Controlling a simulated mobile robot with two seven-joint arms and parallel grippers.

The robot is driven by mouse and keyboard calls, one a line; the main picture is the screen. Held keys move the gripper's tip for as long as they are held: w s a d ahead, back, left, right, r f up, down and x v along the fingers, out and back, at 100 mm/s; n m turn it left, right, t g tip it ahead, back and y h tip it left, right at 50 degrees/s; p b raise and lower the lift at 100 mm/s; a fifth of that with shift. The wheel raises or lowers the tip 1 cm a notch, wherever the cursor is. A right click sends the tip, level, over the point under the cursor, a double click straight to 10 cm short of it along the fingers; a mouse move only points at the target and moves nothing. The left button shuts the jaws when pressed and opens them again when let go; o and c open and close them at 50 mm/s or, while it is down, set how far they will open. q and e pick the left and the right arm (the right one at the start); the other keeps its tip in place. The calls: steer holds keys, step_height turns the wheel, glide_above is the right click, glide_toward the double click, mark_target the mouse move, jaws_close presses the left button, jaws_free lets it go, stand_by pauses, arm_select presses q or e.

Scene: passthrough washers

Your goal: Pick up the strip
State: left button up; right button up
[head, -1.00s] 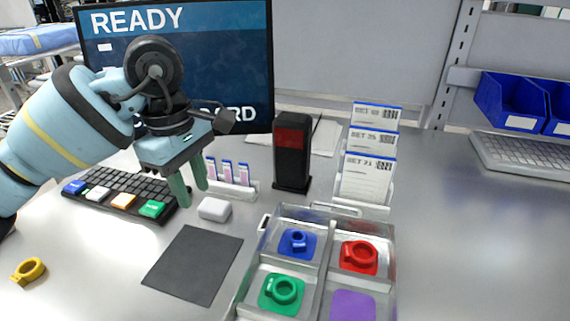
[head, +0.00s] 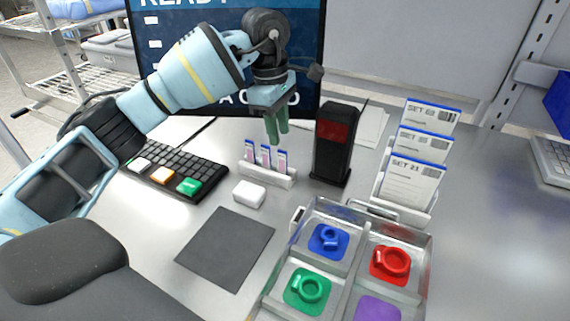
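Several thin strips with blue tops and pink-purple faces stand upright in a low white holder (head: 266,176). The middle strip (head: 266,157) has another strip on each side, the left strip (head: 249,151) and the right strip (head: 282,161). My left gripper (head: 277,135) has green fingers pointing down, above and slightly behind the strips. The fingers look a little apart, and nothing shows between them. Whether they touch any strip is hard to tell, but they appear just clear of the tops. My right gripper is not in view.
A black scanner tower (head: 333,145) stands just right of the holder. A small white box (head: 249,194) lies in front of it and a keyboard (head: 176,170) is at left. A divided tray (head: 361,244) holds coloured rings. The dark mat (head: 226,248) is bare. Card rack (head: 407,211) stands right.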

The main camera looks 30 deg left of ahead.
mark_target(282, 150)
arm_select(q)
steer(key=shift+s+d+f+p, duration=0.1)
steer(key=shift+d+f+p, duration=0.1)
steer(key=shift+f, duration=0.85)
steer(key=shift+s+d+f+p, duration=0.1)
steer(key=shift+d+f, duration=0.1)
steer(key=shift+f, duration=0.9)
steer(key=shift+s+d+f+p, duration=0.1)
steer(key=shift+d+f, duration=0.1)
steer(key=shift+f, duration=0.85)
jaws_close()
